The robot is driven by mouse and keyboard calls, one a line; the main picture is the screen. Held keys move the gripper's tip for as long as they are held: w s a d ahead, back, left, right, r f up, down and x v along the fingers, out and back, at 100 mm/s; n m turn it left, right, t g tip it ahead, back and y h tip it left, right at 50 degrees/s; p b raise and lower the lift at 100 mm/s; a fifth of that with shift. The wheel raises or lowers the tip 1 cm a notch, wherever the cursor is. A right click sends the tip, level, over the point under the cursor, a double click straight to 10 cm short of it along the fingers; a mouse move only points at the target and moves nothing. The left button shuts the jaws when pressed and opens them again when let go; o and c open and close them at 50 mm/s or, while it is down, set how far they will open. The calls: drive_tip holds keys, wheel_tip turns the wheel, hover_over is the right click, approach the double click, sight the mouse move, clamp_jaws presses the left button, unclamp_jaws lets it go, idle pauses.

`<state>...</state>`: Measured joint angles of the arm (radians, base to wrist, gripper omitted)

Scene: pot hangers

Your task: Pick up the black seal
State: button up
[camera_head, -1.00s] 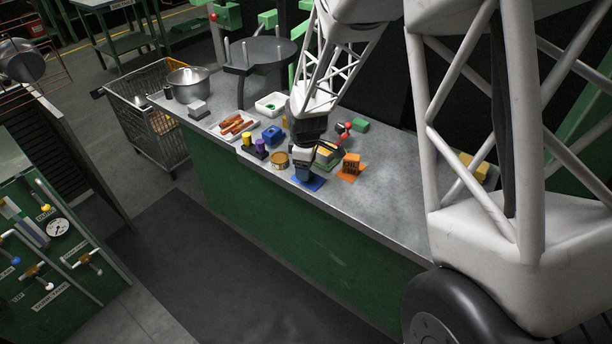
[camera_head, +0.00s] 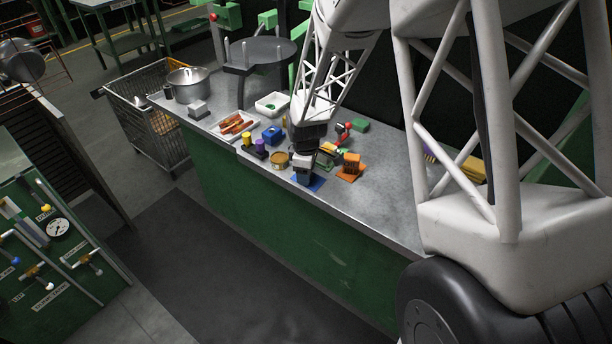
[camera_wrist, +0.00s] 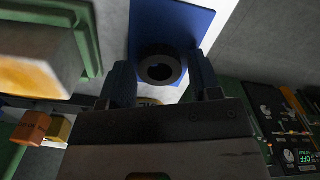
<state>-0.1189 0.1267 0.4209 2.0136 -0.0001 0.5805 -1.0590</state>
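The black seal (camera_wrist: 160,50) is a thick dark ring on a blue plate (camera_wrist: 172,20) in the wrist view. The plate also shows in the head view (camera_head: 316,184), partly behind my gripper (camera_head: 303,177). In the wrist view my gripper (camera_wrist: 162,77) is open, with one dark finger on each side of the seal and a gap showing beside it. I cannot tell whether either finger touches it. In the head view the seal is hidden by my gripper.
An orange holder (camera_head: 351,166) stands right of the gripper, and a brass-coloured tin (camera_head: 281,160) stands left. A blue block (camera_head: 272,134), a tray of orange-brown parts (camera_head: 235,125) and a pot (camera_head: 188,82) are further left.

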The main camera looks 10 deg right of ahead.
drive_tip(key=c, duration=0.6)
drive_tip(key=shift+r, duration=0.1)
drive_tip(key=shift+r, duration=0.75)
wheel_tip(320, 180, up, 2)
drive_tip(key=shift+r, duration=0.1)
drive_tip(key=s, duration=0.5)
drive_tip(key=s+d, duration=0.1)
drive_tip(key=s, duration=0.4)
drive_tip(key=s+r, duration=0.1)
drive_tip(key=s, duration=0.5)
drive_tip(key=shift+d, duration=0.4)
